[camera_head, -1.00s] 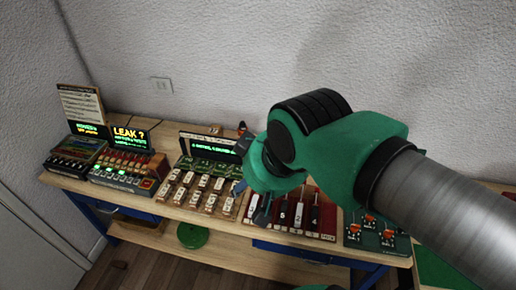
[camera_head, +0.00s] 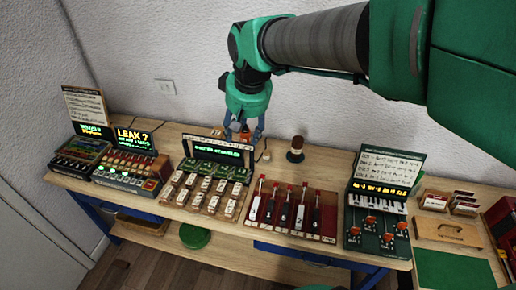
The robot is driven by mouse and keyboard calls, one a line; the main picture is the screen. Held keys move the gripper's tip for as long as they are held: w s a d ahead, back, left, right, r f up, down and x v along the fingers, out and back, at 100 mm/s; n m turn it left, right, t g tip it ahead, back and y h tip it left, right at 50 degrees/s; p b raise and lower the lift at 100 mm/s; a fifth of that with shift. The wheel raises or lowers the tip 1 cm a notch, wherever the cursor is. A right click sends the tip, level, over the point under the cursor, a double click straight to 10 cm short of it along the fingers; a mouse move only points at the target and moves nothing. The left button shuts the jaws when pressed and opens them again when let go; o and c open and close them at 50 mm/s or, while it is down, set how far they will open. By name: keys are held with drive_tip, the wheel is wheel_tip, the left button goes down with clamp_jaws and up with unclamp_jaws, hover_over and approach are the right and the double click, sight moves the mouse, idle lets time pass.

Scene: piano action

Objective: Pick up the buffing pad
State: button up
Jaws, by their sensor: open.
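My gripper (camera_head: 244,134) is open and points down at the back of the workbench, behind the green-lit key tester (camera_head: 216,169). Its two blue-grey fingers are apart, and small things partly hidden by them sit at the bench's back edge. I cannot tell for certain which thing is the buffing pad. A round knob-like piece with a wooden top and dark base (camera_head: 296,149) stands upright right of my gripper, apart from it. A flat green disc (camera_head: 195,236) lies on the lower shelf.
A red rack of numbered keys (camera_head: 290,210) and a green keyboard box with a raised lid (camera_head: 379,205) stand along the bench (camera_head: 335,165). Lit panels crowd the left end. A wooden box with a handle (camera_head: 447,230) and red-white cards (camera_head: 450,202) are at right.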

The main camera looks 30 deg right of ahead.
drive_tip(key=w+d+f+g, duration=0.1)
drive_tip(key=w+d+f, duration=0.15)
drive_tip(key=w, duration=0.25)
drive_tip(key=w+d+f, duration=0.1)
drive_tip(key=w+d, duration=0.2)
drive_tip(key=w, duration=0.2)
drive_tip(key=m+g+p, duration=0.1)
drive_tip(key=g+p, duration=0.2)
drive_tip(key=p, duration=0.1)
hover_over(266, 152)
wheel_tip(266, 152, down, 26)
drive_tip(key=shift+w+d+y, duration=0.1)
drive_tip(key=shift+d+y, duration=0.1)
drive_tip(key=shift+y, duration=0.1)
drive_tip(key=shift+b, duration=0.3)
drive_tip(key=shift+f, duration=4.25)
drive_tip(key=shift+f, duration=0.15)
